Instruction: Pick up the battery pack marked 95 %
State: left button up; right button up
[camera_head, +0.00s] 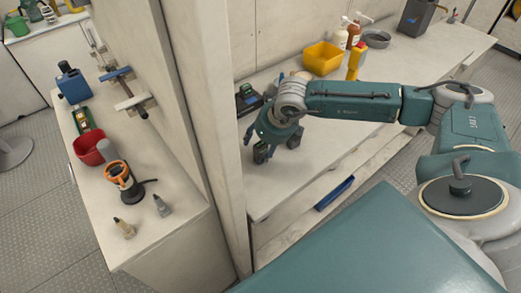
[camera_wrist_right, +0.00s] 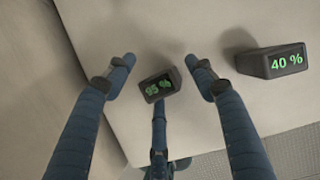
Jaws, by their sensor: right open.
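A dark battery pack (camera_wrist_right: 160,86) with a green readout that looks like 95 % lies on the pale counter in the right wrist view. It sits between the spread fingers of my right gripper (camera_wrist_right: 160,72), with a third finger below it in the picture. A second dark pack (camera_wrist_right: 272,61) reading 40 % lies to the right, outside the fingers. In the head view my right gripper (camera_head: 277,148) points down over the counter, open and empty. Dark pack-like things with green show behind it (camera_head: 247,98); their readouts are too small to read there. My left gripper is out of view.
A white post (camera_head: 205,100) stands close left of my right gripper. A yellow bin (camera_head: 323,58), bottles (camera_head: 354,33) and a grey bowl (camera_head: 376,39) stand farther back on the counter (camera_head: 330,150). A left bench holds a red container (camera_head: 89,149) and an orange-and-black tool (camera_head: 122,180).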

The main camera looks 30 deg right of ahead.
jog(key=c, duration=1.2)
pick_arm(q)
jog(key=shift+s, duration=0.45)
